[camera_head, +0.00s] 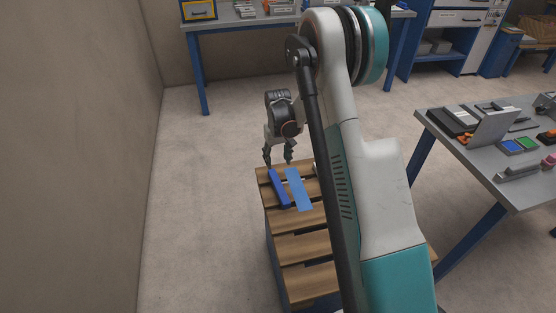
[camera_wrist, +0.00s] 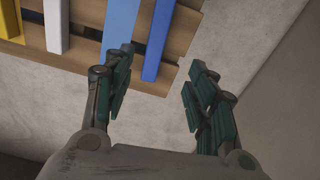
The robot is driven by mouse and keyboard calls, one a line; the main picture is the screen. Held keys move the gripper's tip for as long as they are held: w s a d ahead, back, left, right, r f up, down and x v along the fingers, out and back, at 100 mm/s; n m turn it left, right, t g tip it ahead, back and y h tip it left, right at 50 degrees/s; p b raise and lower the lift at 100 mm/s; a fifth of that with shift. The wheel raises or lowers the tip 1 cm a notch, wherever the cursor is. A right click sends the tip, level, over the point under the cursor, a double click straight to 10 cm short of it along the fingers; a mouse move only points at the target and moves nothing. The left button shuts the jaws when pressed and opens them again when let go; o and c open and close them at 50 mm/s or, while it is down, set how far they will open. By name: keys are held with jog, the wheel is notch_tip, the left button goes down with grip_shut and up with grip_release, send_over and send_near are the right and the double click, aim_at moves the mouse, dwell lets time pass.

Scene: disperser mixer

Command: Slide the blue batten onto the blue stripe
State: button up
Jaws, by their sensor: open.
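The dark blue batten (camera_head: 279,189) lies across the wooden slats, at the left side of the slatted top. The flat, lighter blue stripe (camera_head: 299,190) is just to its right, with a narrow gap between them. In the wrist view the batten (camera_wrist: 159,38) stands right of the stripe (camera_wrist: 121,22), roughly parallel to it. My gripper (camera_head: 278,163) is at the far end of the batten. In the wrist view my gripper (camera_wrist: 158,78) is open, with its fingers spread beyond the batten's end and nothing between them.
The slatted wooden top (camera_head: 305,248) bears these things. A white bar (camera_wrist: 57,27) and a yellow one (camera_wrist: 10,20) lie farther left in the wrist view; my arm hides that area in the head view. A grey table (camera_head: 450,152) stands right; bare floor (camera_head: 200,200) lies left.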

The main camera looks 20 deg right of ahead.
aim_at(279, 185)
jog(key=f+b, duration=0.1)
jog(key=f, duration=0.4)
jog(key=f+b, duration=0.2)
jog(key=f, duration=0.4)
jog(key=f+b, duration=0.2)
jog(key=f, duration=0.3)
jog(key=shift+w+d+f, duration=0.1)
jog(key=shift+d+f, duration=0.05)
jog(key=shift+d, duration=0.15)
jog(key=c, duration=1.2)
jog(key=shift+d, duration=0.1)
jog(key=shift+s+d, duration=0.35)
jog(key=shift+d, duration=0.9)
jog(key=shift+s+d, duration=0.3)
jog(key=shift+d, duration=1)
jog(key=shift+s+d, duration=0.35)
jog(key=shift+d, duration=0.9)
